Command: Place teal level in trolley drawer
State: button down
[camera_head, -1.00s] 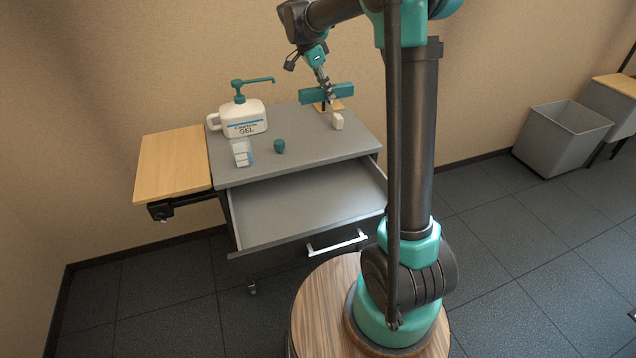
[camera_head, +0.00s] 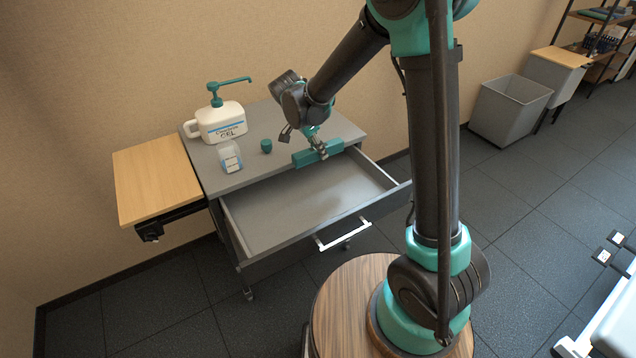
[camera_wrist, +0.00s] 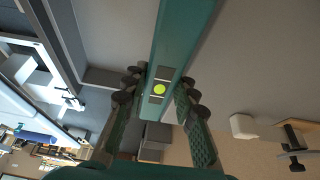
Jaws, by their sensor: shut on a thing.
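The teal level (camera_head: 304,158) is a long bar with a yellow-green vial; it also fills the top middle of the wrist view (camera_wrist: 176,55). My gripper (camera_head: 319,148) is shut on it near its middle, with fingers on both sides of the bar in the wrist view (camera_wrist: 160,95). In the head view the level appears at the front edge of the trolley top, beside the drawer opening; I cannot tell its height above it. The trolley drawer (camera_head: 270,215) is pulled open and looks empty.
On the trolley top (camera_head: 262,120) stand a white gel bottle (camera_head: 220,122) with a teal pump, a clear-and-white container (camera_head: 230,156) and a small teal cap (camera_head: 266,146). A wooden side shelf (camera_head: 155,180) is at left. A grey bin (camera_head: 508,110) stands at right.

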aim_at(322, 186)
notch_tip(322, 186, down, 14)
jog(key=shift+r, duration=0.2)
dwell(0.4)
jog(key=c, duration=1.5)
grip_release()
jog(key=shift+f, duration=0.1)
